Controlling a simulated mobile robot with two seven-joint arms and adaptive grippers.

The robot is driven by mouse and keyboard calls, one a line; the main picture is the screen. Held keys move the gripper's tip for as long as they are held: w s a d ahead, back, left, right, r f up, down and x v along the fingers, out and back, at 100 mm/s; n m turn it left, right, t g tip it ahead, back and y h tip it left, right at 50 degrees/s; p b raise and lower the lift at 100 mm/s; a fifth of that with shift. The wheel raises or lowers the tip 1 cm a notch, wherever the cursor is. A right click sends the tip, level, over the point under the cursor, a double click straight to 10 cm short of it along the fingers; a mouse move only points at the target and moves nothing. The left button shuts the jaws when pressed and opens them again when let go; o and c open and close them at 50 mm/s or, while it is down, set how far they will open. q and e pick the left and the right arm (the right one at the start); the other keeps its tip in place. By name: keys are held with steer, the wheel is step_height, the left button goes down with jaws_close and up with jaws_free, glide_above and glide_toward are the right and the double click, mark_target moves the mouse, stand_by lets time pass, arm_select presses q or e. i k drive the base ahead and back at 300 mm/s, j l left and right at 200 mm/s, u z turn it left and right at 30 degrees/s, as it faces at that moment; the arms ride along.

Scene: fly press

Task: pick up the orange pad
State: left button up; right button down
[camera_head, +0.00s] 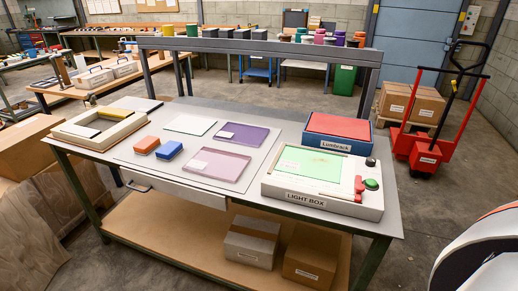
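The orange pad (146,145) is a small block with an orange top and a white label on its front. It lies flat on the left half of the grey worktable (215,203). A similar blue pad (169,150) lies close to its right, with a narrow gap between them. Neither of my grippers is in view, and nothing holds the orange pad.
A cream frame (70,131) stands left of the pads. Clear and purple sheets (243,135) lie to their right. A light box (325,190) and a blue box with a red top (338,127) stand at right. A grey rail (260,49) spans the back.

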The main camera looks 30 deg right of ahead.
mark_target(148, 144)
steer(key=i+j, duration=0.25)
steer(key=i+j+z, duration=0.1)
steer(key=i+j, duration=0.15)
steer(key=j, duration=0.2)
steer(key=i+j+z, duration=0.1)
steer(key=j, duration=0.3)
steer(key=i+j, duration=0.35)
steer(key=i+j+z, duration=0.1)
steer(key=j, duration=0.3)
steer(key=i+j, duration=0.3)
steer(key=j+z, duration=0.05)
steer(key=j, duration=0.05)
